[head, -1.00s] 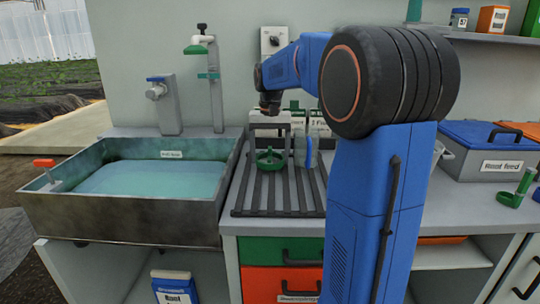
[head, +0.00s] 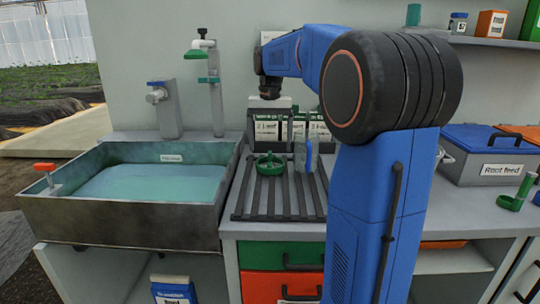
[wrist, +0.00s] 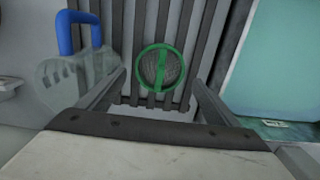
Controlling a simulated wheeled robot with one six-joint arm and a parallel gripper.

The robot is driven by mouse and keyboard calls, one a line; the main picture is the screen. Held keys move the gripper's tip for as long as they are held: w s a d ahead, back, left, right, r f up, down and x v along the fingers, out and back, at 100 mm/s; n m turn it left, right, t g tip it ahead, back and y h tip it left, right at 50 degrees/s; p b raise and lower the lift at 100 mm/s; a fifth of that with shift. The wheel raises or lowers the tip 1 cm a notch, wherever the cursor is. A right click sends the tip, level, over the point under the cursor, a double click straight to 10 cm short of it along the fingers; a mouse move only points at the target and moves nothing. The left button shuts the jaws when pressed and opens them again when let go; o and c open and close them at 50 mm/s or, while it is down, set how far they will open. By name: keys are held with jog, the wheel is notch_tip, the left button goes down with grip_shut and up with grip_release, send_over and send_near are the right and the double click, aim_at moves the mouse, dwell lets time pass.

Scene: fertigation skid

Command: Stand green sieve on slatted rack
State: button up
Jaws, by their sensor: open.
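The green sieve (head: 268,165), a round green ring with dark mesh and a bar across it, rests on the dark slatted rack (head: 245,205), towards its back. In the wrist view the sieve (wrist: 145,80) shows over the slats of the rack (wrist: 205,35), framed between the fingers. My gripper (head: 270,142) points down above the sieve. Its fingers are spread and empty, and the sieve looks clear of them. In the wrist view my gripper (wrist: 158,78) also shows nothing clamped between its two fingers.
A clear jug with a blue handle (wrist: 80,75) stands close beside one finger; its blue handle (head: 309,156) shows right of the sieve. A water-filled sink (head: 150,185) lies left. White labelled packs (head: 318,128) stand behind the rack. The rack's front part is bare.

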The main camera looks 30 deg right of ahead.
aim_at(270, 152)
notch_tip(270, 152, up, 6)
dwell(0.4)
dwell(0.4)
